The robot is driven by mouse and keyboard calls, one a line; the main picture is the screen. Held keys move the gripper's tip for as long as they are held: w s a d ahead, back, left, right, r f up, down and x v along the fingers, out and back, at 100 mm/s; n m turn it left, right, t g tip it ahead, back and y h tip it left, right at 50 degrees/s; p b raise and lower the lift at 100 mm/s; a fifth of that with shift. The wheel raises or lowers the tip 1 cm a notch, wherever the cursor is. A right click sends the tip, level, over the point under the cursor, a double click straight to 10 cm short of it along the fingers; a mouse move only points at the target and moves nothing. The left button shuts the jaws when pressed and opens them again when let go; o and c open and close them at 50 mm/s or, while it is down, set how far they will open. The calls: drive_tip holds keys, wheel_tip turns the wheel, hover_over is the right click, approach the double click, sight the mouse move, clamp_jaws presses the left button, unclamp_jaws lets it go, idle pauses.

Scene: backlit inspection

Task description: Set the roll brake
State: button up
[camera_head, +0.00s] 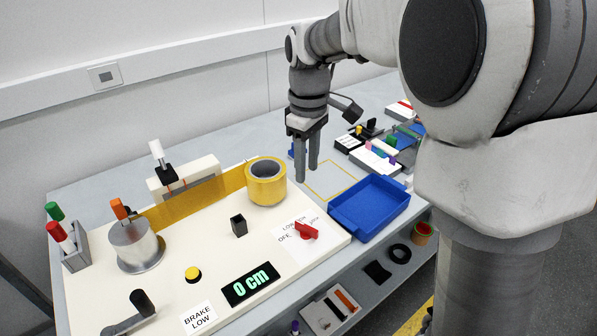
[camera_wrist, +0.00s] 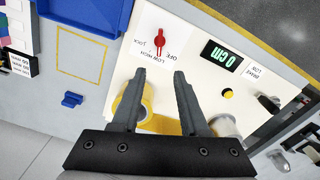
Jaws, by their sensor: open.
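The roll brake's red rotary knob (camera_head: 306,231) sits on a white label plate at the right of the cream panel (camera_head: 262,305), with OFF, LOW and other marks around it. It also shows in the wrist view (camera_wrist: 160,42), beyond my fingertips. A label plate (camera_head: 198,318) reads BRAKE LOW. The amber film roll (camera_head: 266,190) stands at the panel's back, its film running left to a silver spool (camera_head: 135,247). My gripper (camera_head: 307,172) points down, open and empty, above and behind the knob, right of the roll. Its two fingers (camera_wrist: 157,75) are apart in the wrist view.
A display (camera_head: 250,284) reads 0 cm. A yellow button (camera_head: 193,274), a black-handled crank (camera_head: 143,303) and a small black block (camera_head: 239,225) stand on the panel. A blue tray (camera_head: 369,208) is right of the panel. A marker holder (camera_head: 75,248) is at far left.

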sight(305, 225)
drive_tip(key=f+b, duration=0.1)
drive_tip(key=f, duration=0.8)
drive_tip(key=f+b, duration=0.1)
drive_tip(key=f, duration=0.7)
drive_tip(key=shift+w+a+f, duration=0.1)
drive_tip(key=shift+w+f, duration=0.1)
drive_tip(key=shift+f, duration=0.2)
clamp_jaws()
